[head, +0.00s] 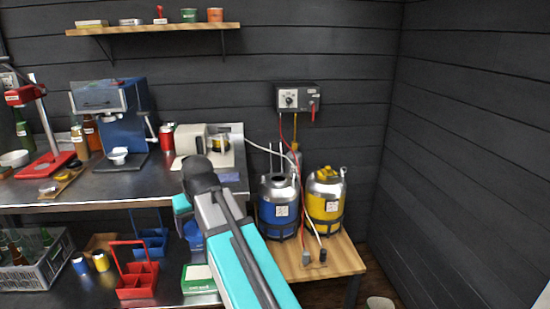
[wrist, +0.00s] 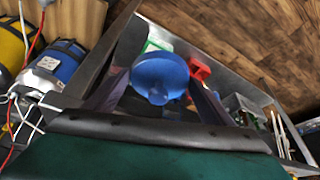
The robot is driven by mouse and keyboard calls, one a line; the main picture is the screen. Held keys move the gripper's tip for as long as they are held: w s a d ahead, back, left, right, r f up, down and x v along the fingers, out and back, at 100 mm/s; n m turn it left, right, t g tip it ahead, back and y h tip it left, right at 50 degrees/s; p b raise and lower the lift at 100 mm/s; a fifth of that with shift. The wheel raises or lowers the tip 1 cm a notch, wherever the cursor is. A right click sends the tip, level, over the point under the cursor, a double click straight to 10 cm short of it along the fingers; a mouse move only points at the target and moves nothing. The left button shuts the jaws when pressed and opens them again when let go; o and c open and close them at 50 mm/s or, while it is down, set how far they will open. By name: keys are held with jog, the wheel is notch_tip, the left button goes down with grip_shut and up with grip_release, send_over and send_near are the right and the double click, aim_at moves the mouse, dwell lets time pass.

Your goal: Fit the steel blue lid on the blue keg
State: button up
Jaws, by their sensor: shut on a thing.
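The blue keg (head: 271,215) stands upright on a small wooden table, with a steel top that shows a dark round opening. It also shows at the left of the wrist view (wrist: 68,67), off to the side of my gripper. The steel blue lid (wrist: 160,72) is a round disc with a small knob, in the middle of the wrist view. My gripper (wrist: 158,97) is shut on the lid, with a finger on either side. The lid is apart from the keg.
A yellow keg (head: 325,203) stands right of the blue keg. Hoses and cables hang from a wall box (head: 298,97) around both kegs. The steel bench (head: 140,182) at the left holds machines and bottles. A red carrier (head: 138,280) and a grey crate (head: 38,270) sit lower down.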

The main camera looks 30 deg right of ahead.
aim_at(198, 230)
jog(key=shift+a, duration=0.2)
jog(key=shift+a+r+p, duration=0.1)
jog(key=shift+r+p, duration=0.65)
notch_tip(198, 230, up, 20)
jog(key=p, duration=2)
jog(key=s+d+f+n, duration=0.1)
jog(key=d+f, duration=0.3)
jog(key=d, duration=0.4)
jog(key=s+d+f+n+y, duration=0.1)
jog(key=d+f, duration=0.2)
jog(key=d, duration=0.6)
jog(key=s+d+f+n, duration=0.1)
jog(key=d+f, duration=0.3)
jog(key=d, duration=0.4)
jog(key=s+d+f, duration=0.3)
jog(key=s+d, duration=0.1)
jog(key=d, duration=0.3)
jog(key=s+d+f+n, duration=0.1)
jog(key=s+d+f, duration=0.3)
jog(key=d, duration=0.3)
jog(key=s+d+f+n+y, duration=0.1)
jog(key=s+d+f, duration=0.2)
jog(key=s+d, duration=0.3)
jog(key=shift+s+d+f, duration=0.25)
jog(key=shift+d, duration=0.5)
